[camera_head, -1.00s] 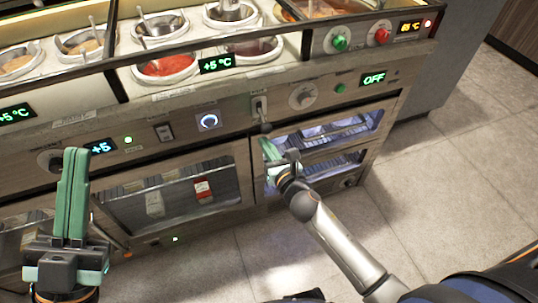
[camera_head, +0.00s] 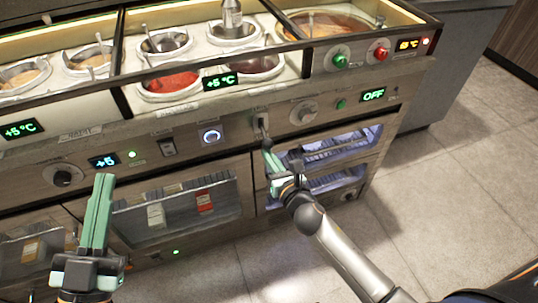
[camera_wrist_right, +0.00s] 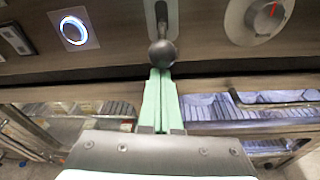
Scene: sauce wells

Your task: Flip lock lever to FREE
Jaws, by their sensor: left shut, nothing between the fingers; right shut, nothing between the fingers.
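The lock lever (camera_head: 263,127) is a small dark handle with a round knob, on a light plate on the counter's front panel. In the right wrist view the lever's dark ball knob (camera_wrist_right: 162,53) hangs down from its stem. My right gripper (camera_head: 267,152) is shut and empty, just below the knob. In the right wrist view its green fingertips (camera_wrist_right: 160,72) are together at the knob's lower edge; I cannot tell whether they touch it. My left gripper (camera_head: 104,178) is shut and empty, at the left in front of the counter. The lever's label is not readable.
A lit round button (camera_head: 211,136) is left of the lever and a pale rotary knob (camera_head: 304,112) is right of it. A display (camera_head: 373,96) reads OFF. Glass-fronted compartments lie below the panel; sauce wells (camera_head: 168,84) are above. Open floor lies at the right.

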